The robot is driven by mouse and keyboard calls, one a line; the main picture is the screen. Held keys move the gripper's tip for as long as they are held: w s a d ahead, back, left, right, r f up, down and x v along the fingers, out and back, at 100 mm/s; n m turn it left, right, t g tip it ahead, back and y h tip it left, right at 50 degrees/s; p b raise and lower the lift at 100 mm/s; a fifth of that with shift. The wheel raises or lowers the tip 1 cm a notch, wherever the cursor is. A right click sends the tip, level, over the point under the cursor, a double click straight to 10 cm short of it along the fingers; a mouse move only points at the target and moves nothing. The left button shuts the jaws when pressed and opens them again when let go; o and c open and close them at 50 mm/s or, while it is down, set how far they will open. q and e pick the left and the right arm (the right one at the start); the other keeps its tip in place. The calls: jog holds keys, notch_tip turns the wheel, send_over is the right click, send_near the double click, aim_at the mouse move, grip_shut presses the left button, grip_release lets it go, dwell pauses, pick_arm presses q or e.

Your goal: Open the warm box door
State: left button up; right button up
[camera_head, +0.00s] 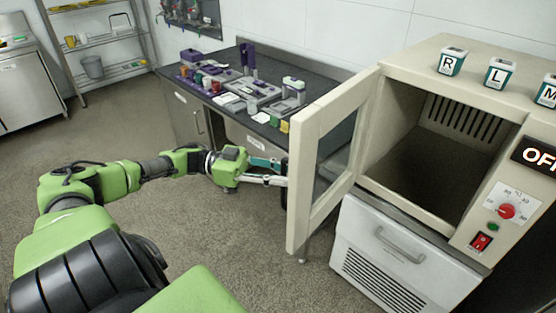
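The warm box (449,63) is a beige cabinet at the right with a dark, empty interior. Its door (299,185), a beige frame with a glass pane, stands wide open and swung out to the left. My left gripper (283,175) is at the outer edge of the door, at its far face. The fingertips are partly hidden behind the door frame, where a dark handle (284,188) partly shows. I cannot tell whether the fingers are shut on it. My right gripper is not in view.
Labelled containers, including one marked R (452,61) and one marked L (499,72), stand on the box. A white drawer unit (390,262) is below. A dark counter (222,108) with lab items stands behind the door. The floor at centre is clear.

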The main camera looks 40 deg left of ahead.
pick_arm(q)
jog(key=v, duration=1.2)
jog(key=shift+w+f, duration=0.1)
